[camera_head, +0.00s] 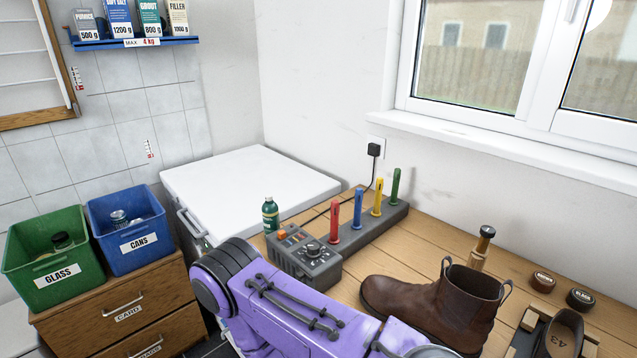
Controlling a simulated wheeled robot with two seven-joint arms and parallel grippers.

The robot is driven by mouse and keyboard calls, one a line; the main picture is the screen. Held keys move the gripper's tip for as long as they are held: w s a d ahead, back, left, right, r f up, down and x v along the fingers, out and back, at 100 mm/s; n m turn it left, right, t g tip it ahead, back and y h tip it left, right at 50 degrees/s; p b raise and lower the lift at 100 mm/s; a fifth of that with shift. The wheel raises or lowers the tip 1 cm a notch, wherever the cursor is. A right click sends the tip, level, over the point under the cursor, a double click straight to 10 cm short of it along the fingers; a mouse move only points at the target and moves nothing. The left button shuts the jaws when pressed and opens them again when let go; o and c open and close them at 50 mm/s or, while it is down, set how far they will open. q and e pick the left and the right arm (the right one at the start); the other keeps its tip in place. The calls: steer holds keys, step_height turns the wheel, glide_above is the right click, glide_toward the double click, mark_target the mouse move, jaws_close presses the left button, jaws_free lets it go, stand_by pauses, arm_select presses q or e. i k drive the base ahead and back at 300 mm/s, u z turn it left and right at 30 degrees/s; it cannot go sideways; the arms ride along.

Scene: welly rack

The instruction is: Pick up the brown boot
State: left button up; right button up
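The brown boot (447,302) stands upright on the wooden worktop, toe pointing left and opening up, with pull loops at its top. My purple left arm crosses the bottom middle of the view and reaches the boot's near lower side, hiding part of it. A grey end of that arm shows at the bottom edge beside the boot, but no fingers are visible. I cannot tell whether the arm touches the boot. My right gripper is not in view.
Left of the boot are a grey control box (305,258) and a rack with coloured pegs (357,208). Bare worktop (425,240) lies behind the boot.

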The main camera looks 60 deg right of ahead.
mark_target(457, 312)
steer(key=u, duration=1.4)
steer(key=i, duration=0.5)
steer(key=z, duration=4.35)
steer(key=i, duration=0.5)
steer(key=u, duration=0.05)
steer(key=k, duration=0.15)
steer(key=z, duration=0.05)
